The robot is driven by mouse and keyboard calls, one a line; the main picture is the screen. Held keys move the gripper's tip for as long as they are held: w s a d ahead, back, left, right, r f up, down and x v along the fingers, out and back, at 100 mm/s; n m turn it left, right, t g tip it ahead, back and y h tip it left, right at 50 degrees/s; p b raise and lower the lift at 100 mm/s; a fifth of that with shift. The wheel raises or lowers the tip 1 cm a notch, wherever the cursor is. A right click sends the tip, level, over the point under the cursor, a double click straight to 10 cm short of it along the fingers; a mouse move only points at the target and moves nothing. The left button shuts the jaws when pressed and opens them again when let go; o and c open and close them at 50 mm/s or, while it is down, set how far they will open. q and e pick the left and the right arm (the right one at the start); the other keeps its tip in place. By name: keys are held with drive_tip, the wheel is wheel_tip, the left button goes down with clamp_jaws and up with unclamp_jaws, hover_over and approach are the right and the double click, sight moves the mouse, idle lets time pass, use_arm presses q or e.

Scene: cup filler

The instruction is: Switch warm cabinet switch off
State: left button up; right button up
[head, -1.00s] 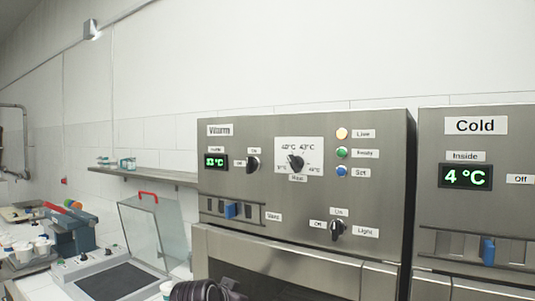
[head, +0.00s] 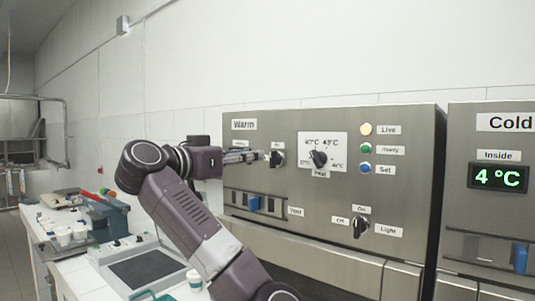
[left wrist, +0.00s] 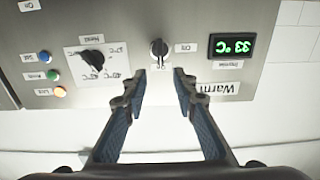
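My left gripper (head: 258,156) reaches in from the left, close to the switch. In the left wrist view, the left gripper (left wrist: 158,72) is open, its two fingers apart and the switch just beyond the tips, between their lines. Contact is not visible. My right gripper is not in view.
A green 33 °C display (left wrist: 233,47) is beside the switch. A heat dial (head: 319,158), indicator lights and a light knob (head: 361,227) share the panel. The cold cabinet (head: 490,112) is at right. The bench at left holds equipment and cups.

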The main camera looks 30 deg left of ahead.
sight(270, 153)
use_arm(q)
drive_tip(key=w+p, duration=0.1)
drive_tip(key=w, duration=0.1)
drive_tip(key=w+p, duration=0.1)
drive_tip(key=w, duration=0.1)
drive_tip(key=w+p, duration=0.1)
drive_tip(key=w, duration=0.2)
drive_tip(key=shift+d, duration=0.25)
drive_tip(key=shift+w, duration=0.35)
clamp_jaws()
